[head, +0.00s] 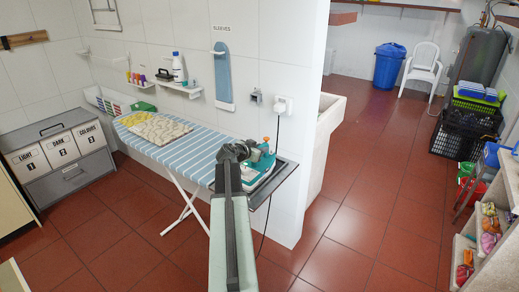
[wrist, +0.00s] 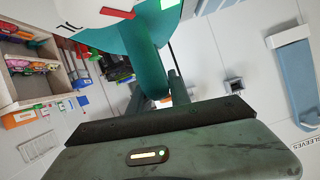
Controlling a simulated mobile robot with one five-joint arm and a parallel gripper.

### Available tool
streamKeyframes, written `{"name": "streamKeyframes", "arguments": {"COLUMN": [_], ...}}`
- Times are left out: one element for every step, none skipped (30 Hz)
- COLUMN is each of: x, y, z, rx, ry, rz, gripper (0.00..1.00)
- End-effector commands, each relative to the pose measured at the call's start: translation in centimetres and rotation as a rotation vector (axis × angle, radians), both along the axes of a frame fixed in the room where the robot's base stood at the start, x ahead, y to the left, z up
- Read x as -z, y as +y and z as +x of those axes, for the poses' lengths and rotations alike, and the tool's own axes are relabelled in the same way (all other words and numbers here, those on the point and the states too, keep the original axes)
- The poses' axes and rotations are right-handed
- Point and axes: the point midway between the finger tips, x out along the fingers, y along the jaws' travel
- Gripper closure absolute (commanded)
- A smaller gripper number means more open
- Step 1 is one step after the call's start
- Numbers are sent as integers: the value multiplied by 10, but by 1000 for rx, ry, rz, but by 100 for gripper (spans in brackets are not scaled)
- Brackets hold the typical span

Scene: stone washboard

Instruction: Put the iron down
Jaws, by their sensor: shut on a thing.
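The teal and white iron (head: 264,158) is at the right end of the ironing board (head: 172,150), over or on the dark-edged iron rest (head: 284,176). My gripper (head: 244,150) is at the iron's left side and hides part of it. In the wrist view my gripper (wrist: 158,92) is shut on the teal handle of the iron (wrist: 150,62), whose white body shows above. I cannot tell whether the iron's base touches the rest. The board has a blue and white striped cover.
A wall socket (head: 283,105) with a plug is behind the iron, and a cord hangs below the board. A white partition wall (head: 298,160) stands close on the right.

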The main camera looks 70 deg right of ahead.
Motion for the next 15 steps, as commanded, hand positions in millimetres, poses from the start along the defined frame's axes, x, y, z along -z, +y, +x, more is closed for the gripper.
{"name": "streamKeyframes", "arguments": {"x": [7, 7, 5, 4, 3, 3, 3, 3, 4, 5, 6, 7, 6, 6, 6], "y": [0, 0, 1, 1, 1, 1, 2, 2, 2, 2, 2, 2, 2, 2, 2], "z": [1, 1, 2, 3, 4, 4, 4, 4, 5, 5, 5, 5, 4, 4, 4], "rx": [-2, -3, -5, -6, -6, -6, -6, -7, -7, -7, -7, -5, -5, -5, -5], "ry": [2, 1, 2, 1, 1, 1, 1, 2, 2, 2, 2, 0, 0, 0, 0], "rz": [-2, -2, -2, -2, -2, -2, -2, -2, -2, -2, -2, 0, 0, 0, 0], "gripper": [100, 100, 100, 100, 100, 100, 100, 100, 100, 100, 100, 71, 63, 55, 55]}}
